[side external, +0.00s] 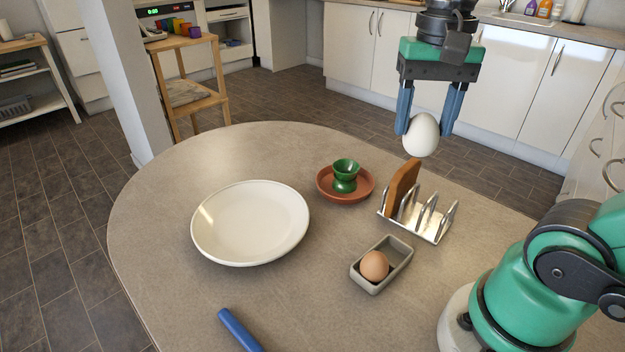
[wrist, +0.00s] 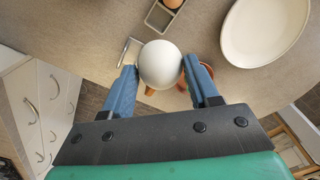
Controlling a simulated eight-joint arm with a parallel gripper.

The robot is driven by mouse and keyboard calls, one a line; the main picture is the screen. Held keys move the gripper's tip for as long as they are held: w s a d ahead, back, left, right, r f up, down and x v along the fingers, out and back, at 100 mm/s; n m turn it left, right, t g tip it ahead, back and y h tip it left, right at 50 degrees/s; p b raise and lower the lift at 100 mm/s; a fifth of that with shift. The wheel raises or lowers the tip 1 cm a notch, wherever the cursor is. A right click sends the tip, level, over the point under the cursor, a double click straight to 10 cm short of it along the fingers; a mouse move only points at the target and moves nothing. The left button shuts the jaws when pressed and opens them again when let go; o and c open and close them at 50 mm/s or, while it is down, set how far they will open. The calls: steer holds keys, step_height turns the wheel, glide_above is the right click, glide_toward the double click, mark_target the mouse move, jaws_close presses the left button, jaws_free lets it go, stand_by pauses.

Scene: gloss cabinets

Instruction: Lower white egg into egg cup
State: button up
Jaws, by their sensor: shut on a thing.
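The white egg (side external: 422,135) is held in my gripper (side external: 428,128), whose two blue fingers are shut on it. It hangs well above the table, above the toast rack in the side external view. In the wrist view the white egg (wrist: 160,64) sits between the fingertips of my gripper (wrist: 160,75). The green egg cup (side external: 345,175) stands upright and empty in a terracotta dish (side external: 362,194), to the left of and below the egg in the side external view.
A metal toast rack (side external: 432,222) holding a slice of toast (side external: 402,184) stands right of the dish. A grey tray (side external: 392,272) with a brown egg (side external: 374,266) is in front. A white plate (side external: 250,222) lies left. A blue-handled item (side external: 238,330) lies near the front edge.

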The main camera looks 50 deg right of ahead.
stand_by(0.3)
steer(key=w+d+f, duration=0.2)
steer(key=w+d, duration=0.2)
steer(key=w, duration=0.6)
steer(key=shift+w+d+f, duration=0.15)
steer(key=shift+d+f, duration=0.05)
steer(key=shift+y, duration=0.4)
steer(key=w+d+f, duration=0.1)
steer(key=w+f, duration=0.1)
steer(key=w+d+f, duration=0.3)
steer(key=w+f, duration=0.1)
steer(key=shift+w+d, duration=0.3)
steer(key=shift+d, duration=0.05)
steer(key=shift+w+d+f, duration=0.2)
steer(key=shift+w+f, duration=0.05)
steer(key=shift+f, duration=0.1)
glide_above(345, 176)
steer(key=w+d, duration=0.1)
steer(key=d, duration=0.1)
steer(key=shift+w+d+f, duration=0.1)
steer(key=shift+w+f, duration=0.05)
steer(key=shift+f, duration=2.25)
steer(key=shift+f, duration=1.65)
